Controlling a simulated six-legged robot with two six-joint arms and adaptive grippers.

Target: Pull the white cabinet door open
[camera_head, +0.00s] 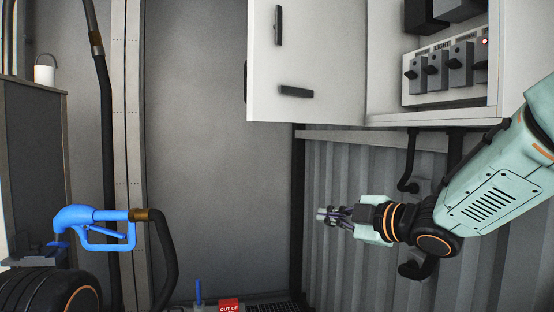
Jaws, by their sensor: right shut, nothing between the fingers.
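The white cabinet (380,70) is mounted at the upper right. Its white door (325,58) stands swung open to the left, with a black upright handle (278,25) and a black horizontal piece (296,91) on it. Inside the cabinet a panel of grey switches (445,70) shows, labelled for lights. My right gripper (322,215) is below the door, pointing left, apart from the cabinet. It is shut and empty. My left gripper is not in view.
A blue fuel nozzle (95,224) with a black hose (165,260) is at the lower left. A white bucket (44,73) stands on a dark cabinet (33,130). A red sign (229,305) is at the bottom. The grey wall (195,150) between is clear.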

